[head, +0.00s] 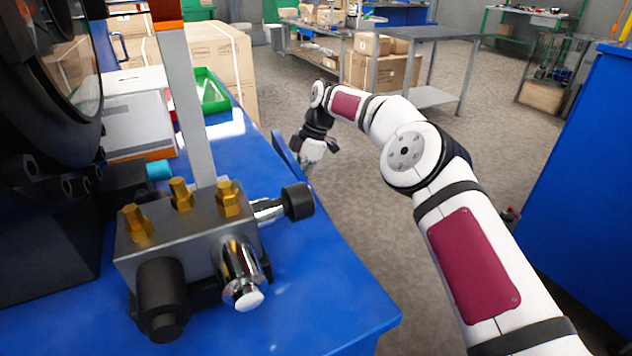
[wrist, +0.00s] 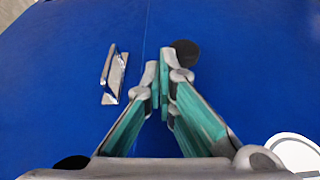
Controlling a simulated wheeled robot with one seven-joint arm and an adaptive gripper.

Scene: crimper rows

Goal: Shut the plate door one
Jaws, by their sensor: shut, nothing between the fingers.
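In the wrist view a blue panel (wrist: 60,75) fills most of the picture. A metal bar handle (wrist: 115,75) is fixed to it, left of a thin seam. I cannot tell for sure whether this panel is plate door one, or how far it stands open. My gripper (wrist: 163,68) is shut and empty, its fingertips to the right of the handle and apart from it. In the head view my gripper (head: 303,160) is beyond the blue bench's right edge, beside a slanting blue panel (head: 285,152). The handle is hidden there.
The blue bench (head: 310,285) carries a metal block with brass fittings (head: 190,235) and a black knob (head: 298,200). A dark round piece (wrist: 185,52) shows close to my fingertips. A blue cabinet (head: 580,190) stands at the right. Open floor (head: 340,215) lies between.

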